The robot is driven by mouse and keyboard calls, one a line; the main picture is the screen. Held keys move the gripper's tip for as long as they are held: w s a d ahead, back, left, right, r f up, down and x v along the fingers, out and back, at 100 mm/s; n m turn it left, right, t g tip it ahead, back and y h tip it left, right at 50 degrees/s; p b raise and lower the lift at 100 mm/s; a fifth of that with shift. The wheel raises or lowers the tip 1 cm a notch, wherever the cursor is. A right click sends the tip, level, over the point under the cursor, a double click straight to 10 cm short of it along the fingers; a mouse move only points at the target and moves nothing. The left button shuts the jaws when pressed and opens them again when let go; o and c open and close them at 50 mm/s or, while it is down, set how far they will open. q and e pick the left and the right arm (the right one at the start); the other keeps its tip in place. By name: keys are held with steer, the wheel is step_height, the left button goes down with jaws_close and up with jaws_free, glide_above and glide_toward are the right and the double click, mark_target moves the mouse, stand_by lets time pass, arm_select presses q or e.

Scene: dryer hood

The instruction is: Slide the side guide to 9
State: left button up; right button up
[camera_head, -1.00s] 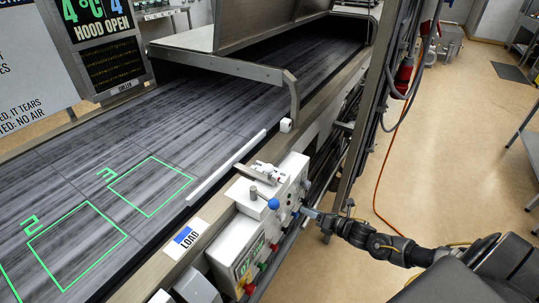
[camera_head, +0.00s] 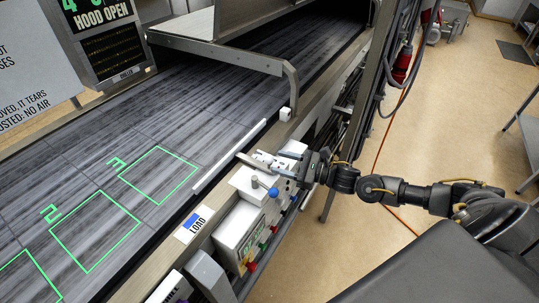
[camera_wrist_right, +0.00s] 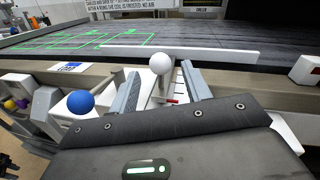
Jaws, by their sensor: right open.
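The side guide is a long white bar (camera_head: 228,158) along the near edge of the dark belt; it also shows in the right wrist view (camera_wrist_right: 190,49). A white ball knob (camera_wrist_right: 160,63) stands on a stem beside a white scale plate with a red mark (camera_wrist_right: 172,100). My right gripper (camera_head: 282,163) is open over the white control box. In the right wrist view its two grey fingers (camera_wrist_right: 159,78) stand on either side of the knob, with gaps visible. The scale's numbers are too small to read. My left gripper is not in view.
A blue ball knob (camera_head: 273,192) is close to my right gripper; it also shows in the right wrist view (camera_wrist_right: 80,102). A control box (camera_head: 241,232) with coloured knobs stands nearer. The raised metal hood (camera_head: 215,48) spans the belt.

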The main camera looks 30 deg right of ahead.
mark_target(269, 160)
steer(key=p+x, duration=0.1)
steer(key=x, duration=0.3)
steer(key=shift+w+a, duration=0.25)
steer(key=shift+w, duration=0.05)
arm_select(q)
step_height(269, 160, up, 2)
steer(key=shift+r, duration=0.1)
